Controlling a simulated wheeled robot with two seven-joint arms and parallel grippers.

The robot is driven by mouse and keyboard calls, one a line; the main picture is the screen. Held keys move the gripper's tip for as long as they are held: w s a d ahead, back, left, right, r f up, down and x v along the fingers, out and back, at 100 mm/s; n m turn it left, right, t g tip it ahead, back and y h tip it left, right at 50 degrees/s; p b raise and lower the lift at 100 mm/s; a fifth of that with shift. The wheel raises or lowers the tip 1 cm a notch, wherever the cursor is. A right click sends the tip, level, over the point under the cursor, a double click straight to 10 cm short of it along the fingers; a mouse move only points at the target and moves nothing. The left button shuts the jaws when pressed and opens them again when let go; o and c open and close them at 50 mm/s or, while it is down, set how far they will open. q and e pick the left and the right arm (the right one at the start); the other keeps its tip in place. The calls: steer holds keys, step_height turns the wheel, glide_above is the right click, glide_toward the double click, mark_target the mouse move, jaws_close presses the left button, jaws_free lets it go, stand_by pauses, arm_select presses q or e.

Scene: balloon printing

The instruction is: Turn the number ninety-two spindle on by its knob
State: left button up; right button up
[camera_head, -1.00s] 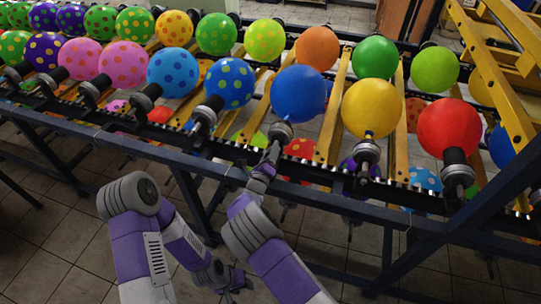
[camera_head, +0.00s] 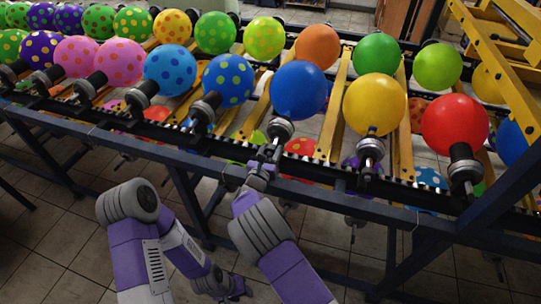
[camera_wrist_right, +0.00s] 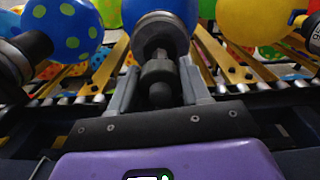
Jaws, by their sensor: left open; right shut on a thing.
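The plain blue balloon (camera_head: 298,90) sits on a dark grey spindle (camera_head: 281,128) at the middle of the row. I cannot read a number on it. My right gripper (camera_head: 267,156) is at the near rail, just below this spindle. In the right wrist view, my right gripper's fingers (camera_wrist_right: 159,92) stand on both sides of the dark round knob (camera_wrist_right: 161,95) at the spindle's near end, and are shut on it. The spindle body (camera_wrist_right: 163,35) is beyond the knob. My left gripper (camera_head: 237,290) hangs low, below the rack and away from the balloons, open.
A yellow balloon (camera_head: 374,104) and a red balloon (camera_head: 455,125) stand on spindles to the right. A dotted blue balloon (camera_head: 228,80) is on the left. The rack's dark front rail (camera_head: 330,197) crosses below. Open tiled floor (camera_head: 60,235) lies at lower left.

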steer(key=m+b, duration=0.5)
steer(key=shift+d+r+m+b, duration=0.1)
steer(key=shift+m+b, duration=1.3)
steer(key=shift+b, duration=0.2)
steer(key=o, duration=1)
steer(key=p+v, duration=0.1)
steer(key=v, duration=0.6)
steer(key=shift+s, duration=0.25)
